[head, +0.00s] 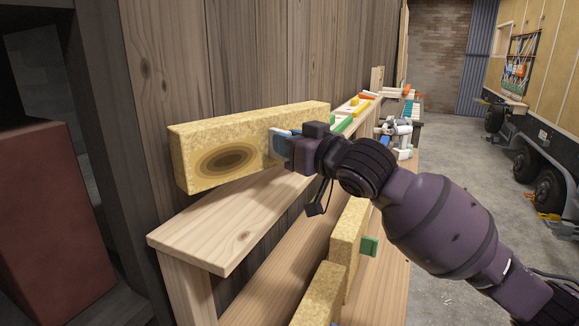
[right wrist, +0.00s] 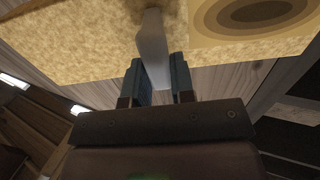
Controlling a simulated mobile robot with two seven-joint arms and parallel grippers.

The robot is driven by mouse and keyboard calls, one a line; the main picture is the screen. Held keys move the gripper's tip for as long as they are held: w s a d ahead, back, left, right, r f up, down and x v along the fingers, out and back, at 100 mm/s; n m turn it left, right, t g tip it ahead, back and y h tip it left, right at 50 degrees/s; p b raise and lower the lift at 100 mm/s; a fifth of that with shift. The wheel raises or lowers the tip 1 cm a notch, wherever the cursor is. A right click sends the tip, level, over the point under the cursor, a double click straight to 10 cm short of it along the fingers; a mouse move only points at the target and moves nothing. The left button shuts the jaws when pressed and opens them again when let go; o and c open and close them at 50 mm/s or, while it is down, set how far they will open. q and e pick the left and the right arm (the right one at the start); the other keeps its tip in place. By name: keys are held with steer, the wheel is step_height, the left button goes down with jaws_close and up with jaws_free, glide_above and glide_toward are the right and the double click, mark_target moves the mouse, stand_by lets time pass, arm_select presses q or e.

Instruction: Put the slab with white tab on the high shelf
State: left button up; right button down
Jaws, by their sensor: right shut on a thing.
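The slab with white tab (head: 290,115) is a long speckled yellow block with dark brown ovals on its face. It is level and lengthwise over the back part of the high shelf (head: 215,238), close to the plank wall. I cannot tell whether its underside touches the shelf. My right gripper (head: 283,147) is at its front face, shut on the tab. In the right wrist view the white tab (right wrist: 152,48) stands between the two fingers of the gripper (right wrist: 157,82), with the slab (right wrist: 85,40) beyond. My left gripper is not in view.
On the lower shelf stand two more yellow slabs, one with a green tab (head: 370,246) and a nearer one (head: 318,296). Coloured pieces (head: 358,105) lie farther along the high shelf. The front left of the high shelf is bare. Open floor (head: 455,160) lies to the right.

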mark_target(273, 161)
steer(key=shift+f, duration=2.6)
steer(key=shift+f, duration=0.15)
steer(key=c, duration=1)
jaws_free()
steer(key=shift+o, duration=0.2)
steer(key=shift+r, duration=0.2)
steer(key=shift+s+d+f, duration=0.1)
steer(key=shift+s+d, duration=0.1)
steer(key=b+v, duration=0.1)
steer(key=v, duration=1)
steer(key=shift+s+b, duration=0.15)
steer(key=shift+b, duration=0.15)
steer(key=shift+d, duration=0.1)
